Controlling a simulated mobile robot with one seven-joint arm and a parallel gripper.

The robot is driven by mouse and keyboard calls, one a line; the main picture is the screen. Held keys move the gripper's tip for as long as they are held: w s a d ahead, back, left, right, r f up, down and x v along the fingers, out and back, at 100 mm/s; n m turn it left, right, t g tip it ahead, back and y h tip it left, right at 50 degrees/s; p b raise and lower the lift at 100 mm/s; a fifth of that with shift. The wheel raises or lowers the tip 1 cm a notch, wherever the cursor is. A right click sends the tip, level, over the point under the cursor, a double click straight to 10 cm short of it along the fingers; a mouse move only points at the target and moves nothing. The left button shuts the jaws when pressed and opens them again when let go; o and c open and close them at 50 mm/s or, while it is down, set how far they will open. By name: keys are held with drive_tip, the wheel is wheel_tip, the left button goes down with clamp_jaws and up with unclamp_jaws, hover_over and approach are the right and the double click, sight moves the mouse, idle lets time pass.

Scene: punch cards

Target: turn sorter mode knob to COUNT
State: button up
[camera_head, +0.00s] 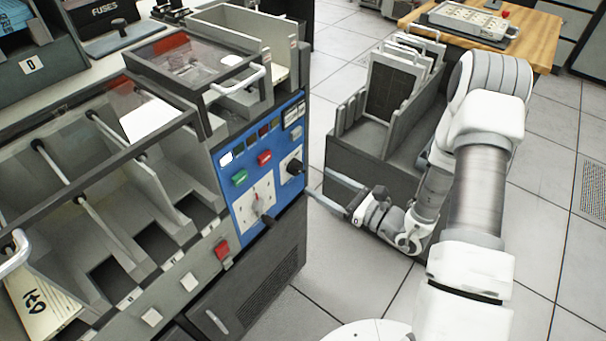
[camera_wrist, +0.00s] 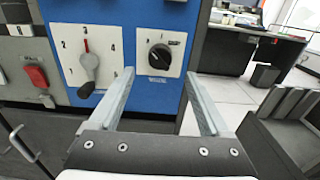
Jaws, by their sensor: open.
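The mode knob is a round black knob (camera_head: 291,167) on a white plate at the right of the sorter's blue panel (camera_head: 232,161). It also shows in the wrist view (camera_wrist: 159,57), with a small pale mark on its left side. The plate's lettering is too small to read. My gripper (camera_head: 318,181) is open and empty, just right of the panel in the head view. In the wrist view its fingers (camera_wrist: 159,76) point toward the panel, with the knob seen between and beyond the tips. They appear apart from the knob.
Left of the knob is a numbered dial (camera_wrist: 87,65) with a red pointer and dark lever. A red switch (camera_wrist: 36,76) sits farther left. Green and red buttons (camera_head: 240,177) are above the dial. A grey card rack (camera_head: 362,161) stands right of the sorter, beside my arm.

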sight(302, 172)
drive_tip(key=b+x, duration=0.1)
drive_tip(key=x, duration=0.5)
drive_tip(key=shift+w+a, duration=0.15)
drive_tip(key=shift+a, duration=0.1)
clamp_jaws()
